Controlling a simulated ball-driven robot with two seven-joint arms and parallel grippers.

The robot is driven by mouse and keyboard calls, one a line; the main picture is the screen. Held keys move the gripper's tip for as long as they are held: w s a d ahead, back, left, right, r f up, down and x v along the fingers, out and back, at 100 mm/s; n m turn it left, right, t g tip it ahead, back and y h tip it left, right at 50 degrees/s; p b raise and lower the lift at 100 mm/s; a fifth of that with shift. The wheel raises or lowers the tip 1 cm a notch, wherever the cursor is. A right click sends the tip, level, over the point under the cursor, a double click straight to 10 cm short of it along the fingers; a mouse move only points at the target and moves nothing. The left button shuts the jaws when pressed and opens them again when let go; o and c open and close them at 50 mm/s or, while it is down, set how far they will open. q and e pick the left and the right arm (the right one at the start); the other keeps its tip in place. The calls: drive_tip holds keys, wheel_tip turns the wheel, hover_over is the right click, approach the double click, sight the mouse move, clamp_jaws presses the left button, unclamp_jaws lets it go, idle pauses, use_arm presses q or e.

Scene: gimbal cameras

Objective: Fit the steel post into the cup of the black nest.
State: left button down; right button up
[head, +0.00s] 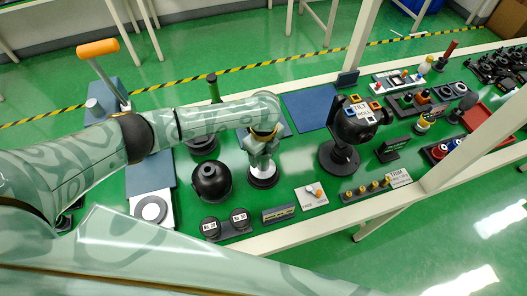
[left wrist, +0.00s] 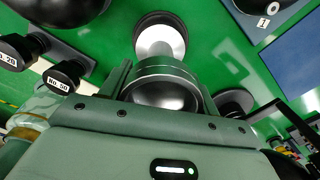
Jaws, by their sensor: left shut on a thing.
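My left gripper (head: 261,156) points down at the middle of the bench. It is shut on the steel post (left wrist: 162,72), a shiny silver round piece with a dark groove around it. In the left wrist view the fingers stand on either side of the post. The post's narrower pale end (left wrist: 160,38) points at a black round base, which looks like the black nest (head: 263,181); its dark rim shows in the left wrist view (left wrist: 143,22). I cannot tell whether the post's end is in the cup or just above it. My right gripper is not in view.
A black rounded pot (head: 211,182) stands close left of the nest. A black tilt stand (head: 341,157) is to the right. Two black knobs (head: 226,224) and a small white plate (head: 311,196) are in front. A blue mat (head: 308,108) lies behind.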

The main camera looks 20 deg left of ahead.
use_arm(q)
drive_tip(key=shift+f+b, duration=0.7)
drive_tip(key=shift+f, duration=0.45)
drive_tip(key=shift+c, duration=1.4)
unclamp_jaws()
wheel_tip(320, 180, up, 16)
drive_tip(key=p, duration=0.5)
drive_tip(key=shift+r+p, duration=0.2)
drive_tip(key=shift+p, duration=0.1)
